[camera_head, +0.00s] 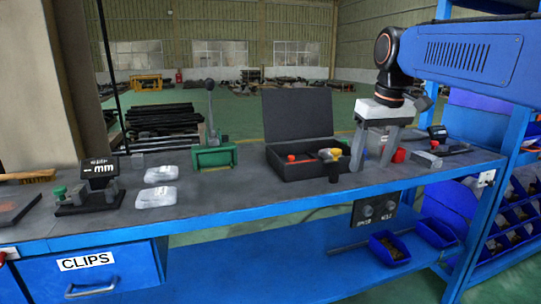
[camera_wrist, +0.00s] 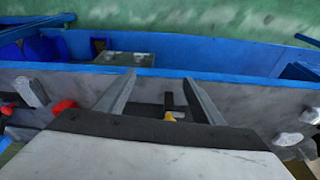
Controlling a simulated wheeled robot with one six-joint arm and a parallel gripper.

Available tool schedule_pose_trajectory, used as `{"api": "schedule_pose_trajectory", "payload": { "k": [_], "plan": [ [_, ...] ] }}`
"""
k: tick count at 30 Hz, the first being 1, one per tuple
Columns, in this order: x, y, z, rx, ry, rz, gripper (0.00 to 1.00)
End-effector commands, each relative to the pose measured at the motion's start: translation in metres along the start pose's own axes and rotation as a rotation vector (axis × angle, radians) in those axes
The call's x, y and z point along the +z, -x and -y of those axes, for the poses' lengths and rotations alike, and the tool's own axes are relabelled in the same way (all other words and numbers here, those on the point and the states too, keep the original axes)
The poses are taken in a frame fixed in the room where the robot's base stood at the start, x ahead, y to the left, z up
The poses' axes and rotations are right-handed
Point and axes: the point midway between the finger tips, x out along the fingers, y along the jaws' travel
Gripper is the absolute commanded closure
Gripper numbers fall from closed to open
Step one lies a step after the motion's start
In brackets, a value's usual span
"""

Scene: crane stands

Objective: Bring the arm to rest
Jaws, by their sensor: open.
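My gripper (camera_head: 372,163) hangs from my blue arm over the right part of the grey bench top, pointing down. Its two grey fingers are apart with nothing held between them. In the wrist view my gripper (camera_wrist: 158,77) also shows its fingers spread. A dark tool with a yellow top (camera_head: 333,160) stands just left of the fingers in the head view. It appears low between the fingers in the wrist view (camera_wrist: 171,116). A red object (camera_head: 399,155) is just right of the fingers. How high the fingertips are above the bench is hard to tell.
An open black case (camera_head: 297,115) stands behind the gripper's left side. A green press (camera_head: 213,154), two clear packs (camera_head: 157,196) and a gauge (camera_head: 88,195) are farther left on the bench (camera_head: 250,197). A blue shelf post (camera_head: 519,110) rises at right. The bench's front strip is mostly clear.

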Motion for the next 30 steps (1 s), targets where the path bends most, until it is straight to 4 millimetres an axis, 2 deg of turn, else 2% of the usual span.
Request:
{"api": "schedule_pose_trajectory", "payload": {
  "k": [1,11,21,25,30],
  "plan": [
    [0.018,-0.005,0.000,0.004,-0.012,-0.010,0.39],
    [0.125,-0.059,0.003,0.028,-0.094,-0.080,0.39],
    [0.233,-0.135,0.010,0.051,-0.173,-0.152,0.39],
    [0.264,-0.162,0.013,0.057,-0.196,-0.174,0.39],
    [0.285,-0.182,0.015,0.062,-0.213,-0.191,0.39]
  ]
}}
